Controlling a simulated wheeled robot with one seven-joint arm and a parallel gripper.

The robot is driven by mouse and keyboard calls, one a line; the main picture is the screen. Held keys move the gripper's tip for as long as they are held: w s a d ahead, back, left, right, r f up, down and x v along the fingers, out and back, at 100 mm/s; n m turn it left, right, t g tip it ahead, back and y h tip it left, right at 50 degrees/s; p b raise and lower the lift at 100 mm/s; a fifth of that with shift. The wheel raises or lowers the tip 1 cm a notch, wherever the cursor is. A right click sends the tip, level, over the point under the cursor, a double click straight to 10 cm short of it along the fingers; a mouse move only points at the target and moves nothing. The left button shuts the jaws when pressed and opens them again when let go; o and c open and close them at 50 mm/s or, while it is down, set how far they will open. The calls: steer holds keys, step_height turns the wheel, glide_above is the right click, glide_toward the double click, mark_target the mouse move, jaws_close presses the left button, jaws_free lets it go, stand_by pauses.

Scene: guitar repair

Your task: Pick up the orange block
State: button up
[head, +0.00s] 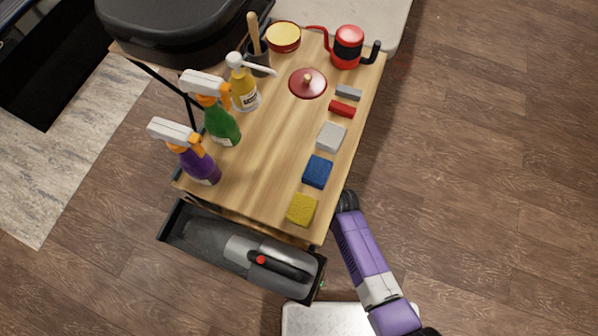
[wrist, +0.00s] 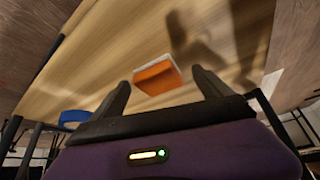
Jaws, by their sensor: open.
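The orange block (wrist: 157,77) has a pale top edge and rests on a wooden surface in the wrist view. I cannot make it out in the head view. My gripper (wrist: 160,78) is open, with one dark finger on each side of the block in the picture. The fingers do not visibly grip it, and I cannot tell how far ahead of them it lies. In the head view my purple arm reaches the right edge of the wooden cart top (head: 270,130), and the gripper itself is hidden there.
A blue object (wrist: 74,116) lies left of the gripper. The cart top holds yellow (head: 302,209), blue (head: 317,171) and grey (head: 331,136) blocks, spray bottles (head: 221,126) and a red kettle (head: 348,46). An open drawer (head: 187,231) holds a handheld vacuum (head: 262,262). Floor at right is clear.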

steer(key=c, duration=1.4)
steer(key=shift+r, duration=0.15)
steer(key=shift+c, duration=0.2)
steer(key=shift+r, duration=0.2)
steer(key=s+d, duration=1.2)
steer(key=d, duration=0.1)
steer(key=shift+d, duration=0.15)
